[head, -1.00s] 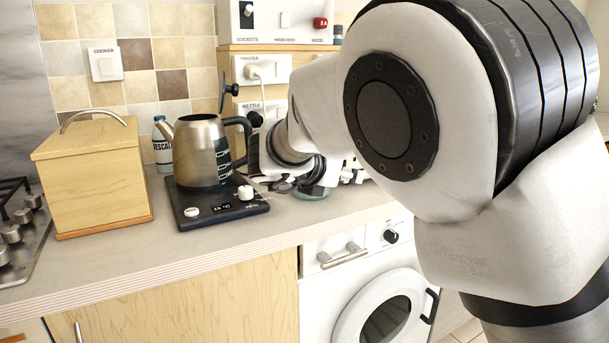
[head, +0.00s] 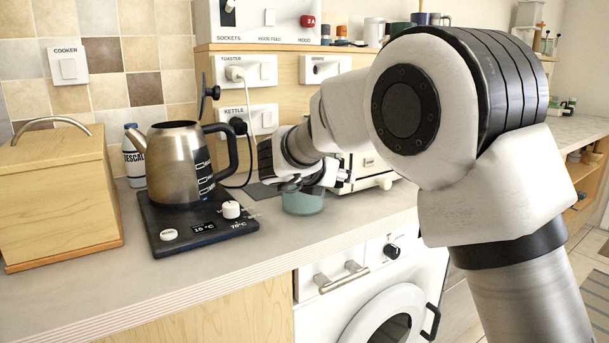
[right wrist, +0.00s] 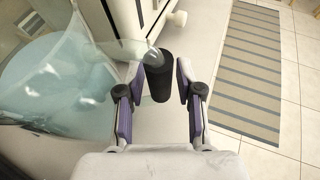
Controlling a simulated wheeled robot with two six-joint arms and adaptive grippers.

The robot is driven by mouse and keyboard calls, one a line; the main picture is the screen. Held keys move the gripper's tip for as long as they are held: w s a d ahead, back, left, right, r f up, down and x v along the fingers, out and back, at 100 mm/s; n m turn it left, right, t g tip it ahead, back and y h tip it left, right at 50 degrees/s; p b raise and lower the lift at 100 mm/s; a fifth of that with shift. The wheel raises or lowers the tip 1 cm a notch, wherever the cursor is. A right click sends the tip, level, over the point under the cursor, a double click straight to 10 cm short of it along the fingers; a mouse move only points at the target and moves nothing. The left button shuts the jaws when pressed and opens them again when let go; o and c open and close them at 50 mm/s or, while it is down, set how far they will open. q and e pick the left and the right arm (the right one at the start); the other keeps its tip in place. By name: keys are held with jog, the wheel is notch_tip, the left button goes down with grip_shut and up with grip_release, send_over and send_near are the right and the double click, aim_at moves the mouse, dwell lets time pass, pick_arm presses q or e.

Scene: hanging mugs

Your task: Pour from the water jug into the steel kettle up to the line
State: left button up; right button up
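The steel kettle (head: 178,165) stands upright on its black base (head: 205,237), spout left and black handle right. A dark upright flap (head: 209,93), seemingly its lid, shows above the handle. The water jug (head: 303,201) is a clear vessel with blue-green water on the counter right of the kettle, largely hidden by my right gripper (head: 318,180). In the right wrist view the jug (right wrist: 55,85) is at left, and its black handle (right wrist: 158,78) lies between the fingers of my right gripper (right wrist: 158,84), which are open with small gaps on both sides. The fill line cannot be made out. My left gripper is not in view.
A wooden bread bin (head: 58,195) and a descaler bottle (head: 134,157) stand left of the kettle. A white appliance (head: 372,172) is close behind the jug. The kettle cord hangs from the wall socket. The front counter strip is clear.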

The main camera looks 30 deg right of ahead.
jog(key=shift+w, duration=0.1)
jog(key=shift+c, duration=0.4)
grip_shut()
jog(key=shift+r+p, duration=1.7)
jog(key=shift+r, duration=0.85)
notch_tip(320, 180, down, 6)
jog(key=b, duration=0.4)
jog(key=shift+r, duration=0.15)
jog(key=p+v, duration=0.1)
jog(key=v, duration=0.5)
jog(key=shift+a+r+p, duration=0.15)
jog(key=shift+r+p, duration=0.25)
jog(key=shift+r, duration=0.1)
